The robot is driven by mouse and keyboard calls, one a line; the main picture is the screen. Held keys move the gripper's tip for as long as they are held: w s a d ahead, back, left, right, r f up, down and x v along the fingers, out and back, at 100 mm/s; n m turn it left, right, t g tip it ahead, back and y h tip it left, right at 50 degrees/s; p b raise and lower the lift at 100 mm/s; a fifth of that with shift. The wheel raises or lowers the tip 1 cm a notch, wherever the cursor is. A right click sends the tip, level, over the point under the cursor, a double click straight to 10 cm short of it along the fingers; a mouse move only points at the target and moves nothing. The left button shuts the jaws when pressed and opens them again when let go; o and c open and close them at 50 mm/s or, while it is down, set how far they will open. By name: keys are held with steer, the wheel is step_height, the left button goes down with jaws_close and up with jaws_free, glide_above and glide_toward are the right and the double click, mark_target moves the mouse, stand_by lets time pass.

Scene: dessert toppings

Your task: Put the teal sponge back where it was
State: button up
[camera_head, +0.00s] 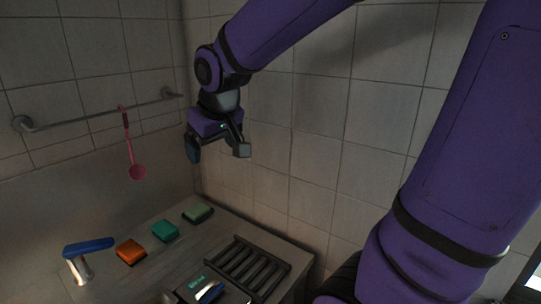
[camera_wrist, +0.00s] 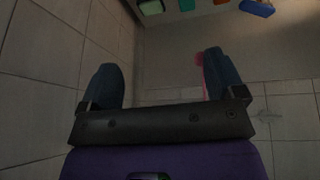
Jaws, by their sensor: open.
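The teal sponge (camera_head: 165,232) lies on the counter, between an orange sponge (camera_head: 130,252) and a green sponge (camera_head: 198,212). At the top edge of the wrist view, the teal sponge (camera_wrist: 187,4) shows partly cut off, beside the green sponge (camera_wrist: 151,6). My gripper (camera_head: 218,150) is open and empty, raised well above the counter near the wall corner. Its two fingers stand wide apart in the wrist view (camera_wrist: 162,65), with nothing between them.
A tap with a blue handle (camera_head: 88,246) stands left of the sponges. A black slatted rack (camera_head: 248,267) lies at the right. A small teal item (camera_head: 197,283) shows at the bottom, its kind unclear. A pink ladle (camera_head: 136,171) hangs from the wall rail (camera_head: 90,115).

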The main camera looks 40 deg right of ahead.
steer(key=s+r, duration=0.2)
steer(key=s, duration=1.5)
steer(key=shift+d+r+m+y, duration=0.3)
steer(key=shift+d+r, duration=0.1)
steer(key=shift+w, duration=0.1)
